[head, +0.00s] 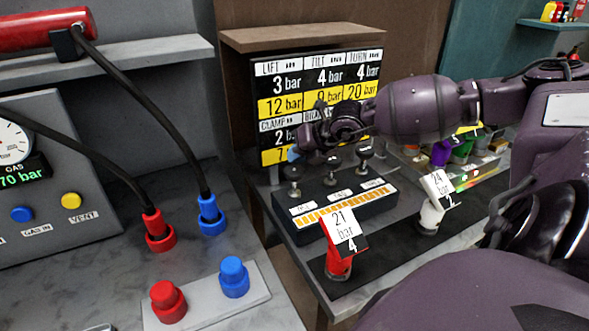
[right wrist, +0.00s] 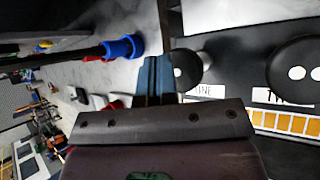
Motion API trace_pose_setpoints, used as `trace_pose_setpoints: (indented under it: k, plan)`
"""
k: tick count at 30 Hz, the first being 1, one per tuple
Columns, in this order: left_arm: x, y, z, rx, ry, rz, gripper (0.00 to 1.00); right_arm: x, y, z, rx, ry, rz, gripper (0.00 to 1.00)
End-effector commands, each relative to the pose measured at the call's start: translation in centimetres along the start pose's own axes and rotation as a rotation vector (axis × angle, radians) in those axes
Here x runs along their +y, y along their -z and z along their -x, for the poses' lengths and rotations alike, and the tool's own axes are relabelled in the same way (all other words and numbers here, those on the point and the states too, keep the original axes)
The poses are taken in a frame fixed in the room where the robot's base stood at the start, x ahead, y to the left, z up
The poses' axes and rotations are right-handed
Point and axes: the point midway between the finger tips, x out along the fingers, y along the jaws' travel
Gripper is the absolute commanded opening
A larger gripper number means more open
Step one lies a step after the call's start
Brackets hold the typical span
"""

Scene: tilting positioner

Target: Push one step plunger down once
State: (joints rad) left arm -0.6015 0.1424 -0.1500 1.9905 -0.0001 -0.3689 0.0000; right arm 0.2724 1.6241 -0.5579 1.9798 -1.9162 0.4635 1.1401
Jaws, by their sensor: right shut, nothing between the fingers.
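Three step plungers with round dark knobs stand in a row on a black box: the left plunger (head: 294,173), the middle plunger (head: 333,163) and the right plunger (head: 365,152). My right gripper (head: 293,154) is shut and empty, its blue fingertips close above or beside the left plunger. In the right wrist view the shut blue fingers (right wrist: 154,76) show right beside one round knob (right wrist: 188,68); I cannot tell whether they touch. A second knob (right wrist: 297,66) is farther right there. My left gripper is out of view.
An orange striped bar (head: 345,205) runs along the box front. A red part with a "21 bar" card (head: 341,225) and a white part with a "24 bar" card (head: 438,187) stand nearby. A pressure board (head: 285,82) stands behind. Hoses with red and blue couplings (head: 210,215) are at left.

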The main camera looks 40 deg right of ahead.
Motion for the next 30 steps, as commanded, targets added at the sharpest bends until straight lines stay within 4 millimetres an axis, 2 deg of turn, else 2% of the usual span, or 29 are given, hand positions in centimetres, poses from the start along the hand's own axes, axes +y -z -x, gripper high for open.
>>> trace_pose_setpoints:
  k: [19, 30]
  plan:
    - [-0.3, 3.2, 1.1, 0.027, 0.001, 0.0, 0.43, 2.3, -2.3, 3.2, -0.002, -0.001, 0.001, 0.0]
    - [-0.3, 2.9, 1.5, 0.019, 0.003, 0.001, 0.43, 2.5, -2.5, 3.5, 0.0, 0.0, 0.001, 0.0]
